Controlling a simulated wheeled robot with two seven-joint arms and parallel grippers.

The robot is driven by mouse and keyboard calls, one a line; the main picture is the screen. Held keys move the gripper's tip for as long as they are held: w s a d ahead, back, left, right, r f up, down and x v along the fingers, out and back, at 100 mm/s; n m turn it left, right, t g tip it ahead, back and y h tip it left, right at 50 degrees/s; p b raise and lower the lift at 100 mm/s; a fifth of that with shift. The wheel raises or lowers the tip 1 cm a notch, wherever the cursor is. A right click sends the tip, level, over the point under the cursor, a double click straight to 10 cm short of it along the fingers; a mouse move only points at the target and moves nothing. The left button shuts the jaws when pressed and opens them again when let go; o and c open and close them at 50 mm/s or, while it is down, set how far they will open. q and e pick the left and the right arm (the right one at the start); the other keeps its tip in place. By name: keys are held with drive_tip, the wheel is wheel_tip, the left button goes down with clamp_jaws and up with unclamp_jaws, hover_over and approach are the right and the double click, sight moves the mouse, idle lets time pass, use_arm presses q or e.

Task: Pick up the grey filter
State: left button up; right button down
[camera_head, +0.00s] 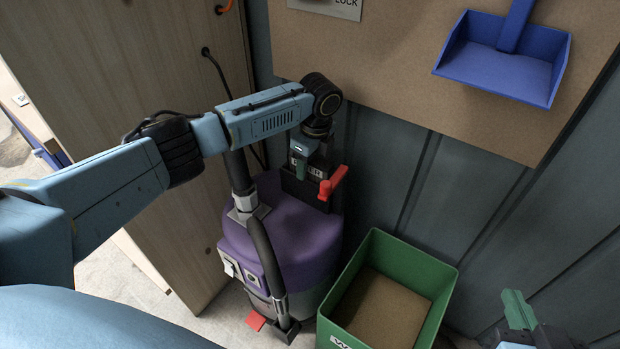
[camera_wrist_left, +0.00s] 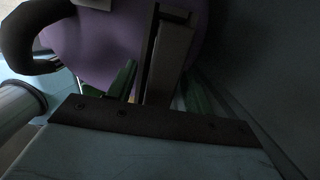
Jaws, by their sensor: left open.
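A purple vacuum (camera_head: 290,235) stands by the wall, with a dark holder (camera_head: 305,190) and a red handle (camera_head: 333,183) at its back top. My left gripper (camera_head: 299,170) reaches down at this holder, pointing downward. In the left wrist view a grey slab (camera_wrist_left: 168,62), which looks like the grey filter, stands in a dark frame. The open green fingers (camera_wrist_left: 158,90) are on either side of it, apart; contact cannot be told. In the head view the filter is mostly hidden by my wrist. My right gripper (camera_head: 519,312) shows only partly at the lower right.
A green bin (camera_head: 405,258) with a brown bottom stands right of the vacuum. The vacuum's black hose (camera_head: 265,250) runs down its front. A wooden panel (camera_head: 130,110) stands on the left. A blue dustpan (camera_head: 500,70) hangs on the board behind.

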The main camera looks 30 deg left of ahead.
use_arm(q)
clamp_jaws()
drive_tip(key=shift+r, duration=0.1)
idle(0.4)
